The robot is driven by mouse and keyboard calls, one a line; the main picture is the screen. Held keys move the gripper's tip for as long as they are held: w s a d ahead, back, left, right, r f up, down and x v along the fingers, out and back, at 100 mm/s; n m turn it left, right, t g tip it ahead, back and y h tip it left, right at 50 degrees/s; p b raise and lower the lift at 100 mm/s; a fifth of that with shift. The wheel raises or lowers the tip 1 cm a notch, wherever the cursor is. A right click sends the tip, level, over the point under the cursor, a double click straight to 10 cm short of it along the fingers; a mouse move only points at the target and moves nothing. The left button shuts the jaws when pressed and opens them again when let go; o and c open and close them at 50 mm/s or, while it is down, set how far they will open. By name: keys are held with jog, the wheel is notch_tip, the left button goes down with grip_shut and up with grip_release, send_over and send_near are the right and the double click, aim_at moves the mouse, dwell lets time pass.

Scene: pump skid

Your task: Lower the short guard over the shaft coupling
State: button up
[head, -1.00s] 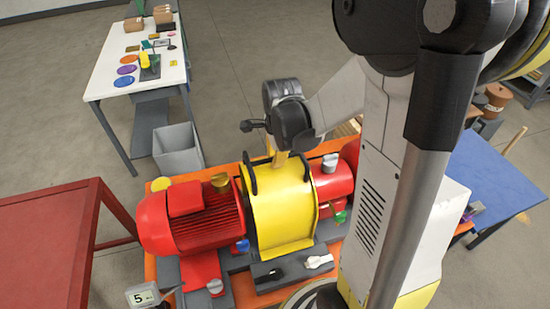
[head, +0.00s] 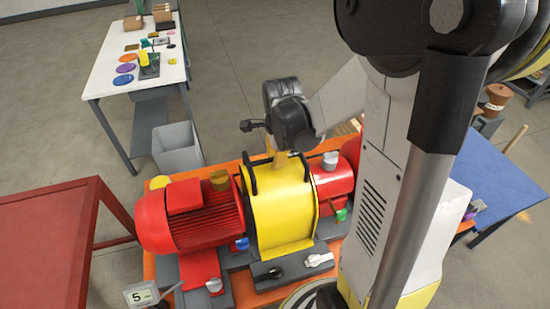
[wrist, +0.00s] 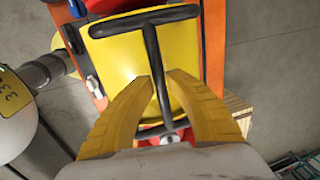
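The yellow curved guard (head: 282,208) stands between the red motor (head: 188,215) and the red pump housing (head: 333,183). It also shows in the wrist view (wrist: 118,62). It has black end bars (head: 250,179) joined by a black crossbar handle (wrist: 152,52). My gripper (wrist: 164,78) has its yellow fingers closed on either side of that crossbar, apparently gripping it. In the head view my gripper (head: 279,160) comes down at the guard's far top. The shaft coupling is hidden by the guard. I cannot tell whether the guard's lower edge touches the base.
The orange skid (head: 168,268) carries grey blocks and small knobs, with a black and a white piece on the plate (head: 293,268) before the guard. A red table (head: 48,245) stands left, a blue table (head: 490,188) right, a grey bin (head: 178,150) behind.

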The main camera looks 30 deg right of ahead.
jog(key=shift+o, duration=0.9)
